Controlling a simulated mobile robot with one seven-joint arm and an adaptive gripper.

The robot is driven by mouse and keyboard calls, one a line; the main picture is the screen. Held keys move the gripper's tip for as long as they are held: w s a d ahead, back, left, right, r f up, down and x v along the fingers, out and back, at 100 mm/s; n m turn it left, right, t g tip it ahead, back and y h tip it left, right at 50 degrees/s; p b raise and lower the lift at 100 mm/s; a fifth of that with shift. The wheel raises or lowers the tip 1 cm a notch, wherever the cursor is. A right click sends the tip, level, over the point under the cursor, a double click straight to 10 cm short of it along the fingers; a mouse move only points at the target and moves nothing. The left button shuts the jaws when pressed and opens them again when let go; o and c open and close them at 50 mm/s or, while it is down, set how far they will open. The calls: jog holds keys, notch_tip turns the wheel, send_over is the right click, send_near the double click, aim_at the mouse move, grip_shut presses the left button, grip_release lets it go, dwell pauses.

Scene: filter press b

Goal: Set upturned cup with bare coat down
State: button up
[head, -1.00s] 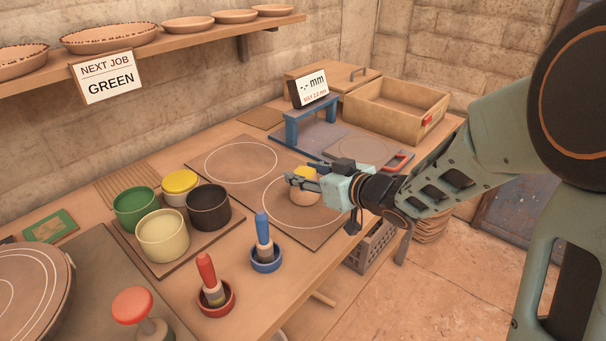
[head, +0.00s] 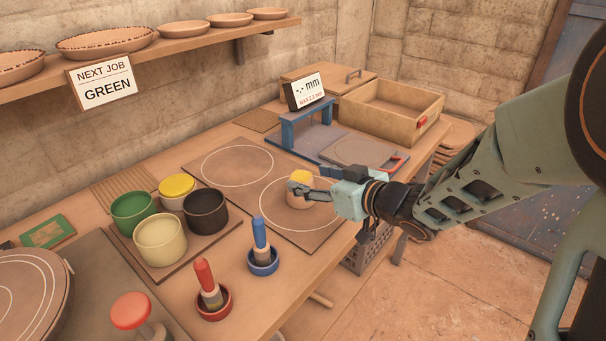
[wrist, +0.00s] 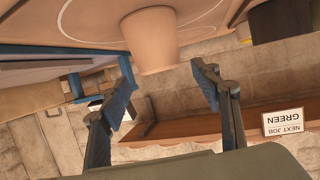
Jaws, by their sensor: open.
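The upturned cup (head: 299,201) is plain clay with a yellow top face. It stands upright, base up, inside the right white circle on the brown mat (head: 238,158). In the wrist view, which is upside down, the cup (wrist: 151,40) is plain clay and its wide rim is at the mat. My gripper (head: 312,184) is level with the cup's upper part, on its right side. In the wrist view my gripper (wrist: 163,80) is open, with one finger to each side of the cup's base end. Nothing is held. Contact with the cup cannot be told.
Green, yellow, cream and black pots (head: 206,211) stand on a board at the left. Red and blue brushes (head: 260,235) stand in front. A blue gauge stand (head: 308,124) and a wooden box (head: 391,110) are behind. A sign (head: 101,83) reads "NEXT JOB GREEN".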

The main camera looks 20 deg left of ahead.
jog(key=p+v, duration=0.1)
jog(key=v, duration=0.6)
jog(key=shift+s+d, duration=0.25)
jog(key=shift+r, duration=0.2)
